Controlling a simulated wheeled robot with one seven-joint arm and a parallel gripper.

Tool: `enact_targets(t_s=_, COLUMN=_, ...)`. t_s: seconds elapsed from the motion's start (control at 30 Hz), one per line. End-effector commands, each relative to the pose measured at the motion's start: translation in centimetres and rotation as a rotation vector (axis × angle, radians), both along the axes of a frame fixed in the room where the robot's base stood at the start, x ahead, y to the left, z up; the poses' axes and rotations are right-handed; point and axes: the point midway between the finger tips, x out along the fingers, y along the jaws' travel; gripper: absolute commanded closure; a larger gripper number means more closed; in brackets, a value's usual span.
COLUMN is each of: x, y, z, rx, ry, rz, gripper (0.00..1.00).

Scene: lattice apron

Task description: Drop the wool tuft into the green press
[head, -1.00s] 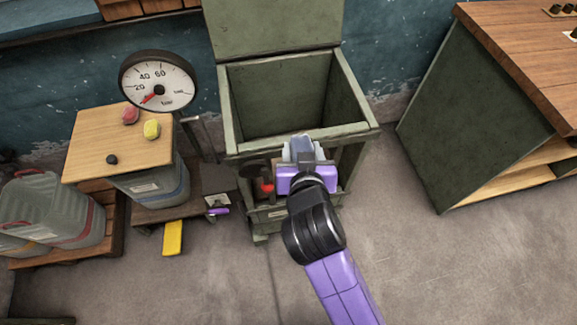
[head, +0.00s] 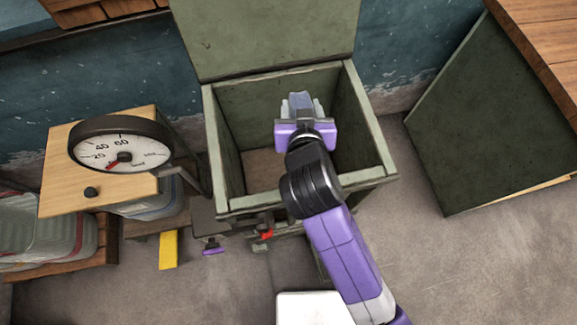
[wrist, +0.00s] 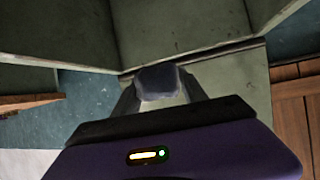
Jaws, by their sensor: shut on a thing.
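The green press (head: 210,135) is an open-topped box with its lid (head: 265,35) raised against the wall. My gripper (head: 301,108) is over the press opening, right of its middle and towards the back. It is shut on a grey-blue tuft (head: 299,99), which I take for the wool tuft. In the wrist view the tuft (wrist: 158,82) sits between the fingers, with green panels of the press (wrist: 60,35) beyond it. The tuft's height above the press floor is hard to tell.
A green-sided bench (head: 480,130) is at the right. Clear buckets (head: 50,245) stand at the lower left.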

Motion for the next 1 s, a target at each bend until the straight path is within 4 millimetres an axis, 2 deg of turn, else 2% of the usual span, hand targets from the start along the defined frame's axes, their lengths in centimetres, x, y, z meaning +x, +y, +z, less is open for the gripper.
enact_targets(t_s=0.27, x=0.0, y=0.0, z=-1.2, rx=0.000, ry=0.000, rz=0.000, gripper=0.88)
enact_targets(t_s=0.7, x=0.0, y=0.0, z=-5.8, rx=0.000, ry=0.000, rz=0.000, gripper=0.88)
enact_targets(t_s=1.0, x=0.0, y=0.0, z=-6.0, rx=0.000, ry=0.000, rz=0.000, gripper=0.88)
